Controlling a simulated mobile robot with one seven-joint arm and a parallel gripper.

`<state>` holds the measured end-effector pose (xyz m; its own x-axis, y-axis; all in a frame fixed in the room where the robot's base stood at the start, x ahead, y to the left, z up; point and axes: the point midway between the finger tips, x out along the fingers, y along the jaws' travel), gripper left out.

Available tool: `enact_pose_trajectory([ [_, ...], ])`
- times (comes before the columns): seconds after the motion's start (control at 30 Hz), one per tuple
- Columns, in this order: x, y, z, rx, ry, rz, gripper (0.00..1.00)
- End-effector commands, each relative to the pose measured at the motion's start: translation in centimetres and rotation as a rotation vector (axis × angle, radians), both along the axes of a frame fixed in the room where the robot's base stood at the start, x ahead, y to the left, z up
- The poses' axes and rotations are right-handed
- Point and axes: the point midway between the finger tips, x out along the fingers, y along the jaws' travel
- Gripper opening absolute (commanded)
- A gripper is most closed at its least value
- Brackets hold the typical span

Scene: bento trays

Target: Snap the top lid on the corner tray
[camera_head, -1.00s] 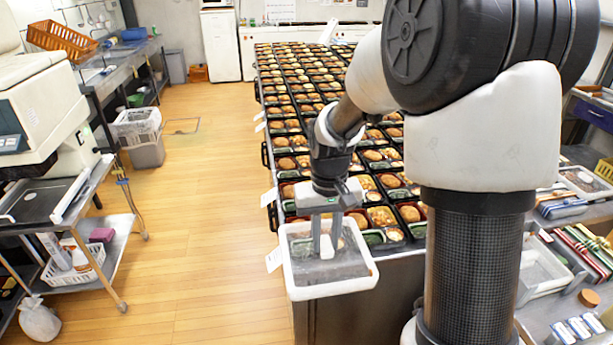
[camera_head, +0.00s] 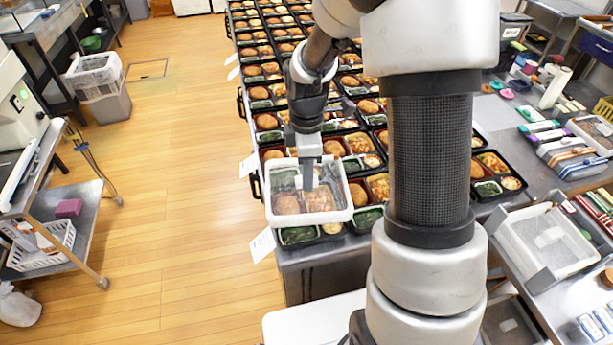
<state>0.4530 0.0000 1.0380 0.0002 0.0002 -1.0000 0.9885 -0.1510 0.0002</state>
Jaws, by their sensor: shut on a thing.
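The clear lid with a white rim (camera_head: 341,212) is in my gripper (camera_head: 308,184), which is shut on it near its middle. The corner tray (camera_head: 283,244) is a black bento tray at the near left corner of the tray rows. The lid covers most of this tray in the picture, and its food shows through the clear lid and below the lid's near edge. The lid looks slightly turned against the tray. I cannot tell whether it touches the tray or hovers just above it.
Rows of open filled trays (camera_head: 259,69) run back along the metal table (camera_head: 298,283). A holder with clear lids (camera_head: 545,240) stands at the right. My arm hides part of the trays.

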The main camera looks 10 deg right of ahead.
Motion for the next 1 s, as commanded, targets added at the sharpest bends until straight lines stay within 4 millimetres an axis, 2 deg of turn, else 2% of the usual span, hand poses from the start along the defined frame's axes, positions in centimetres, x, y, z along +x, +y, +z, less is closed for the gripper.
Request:
enact_pose_trajectory([
  [0.1, 0.0, 0.0, -0.5, 0.000, 0.001, 0.113, 0.03],
  [0.2, 0.0, 0.0, -0.8, 0.000, 0.000, 0.150, 0.03],
  [0.47, 0.0, 0.0, -2.1, 0.000, 0.001, 0.154, 0.03],
  [0.8, 0.0, 0.0, -5.4, 0.000, 0.001, 0.153, 0.03],
  [1.0, 0.0, 0.0, -6.7, 0.000, 0.000, 0.152, 0.03],
])
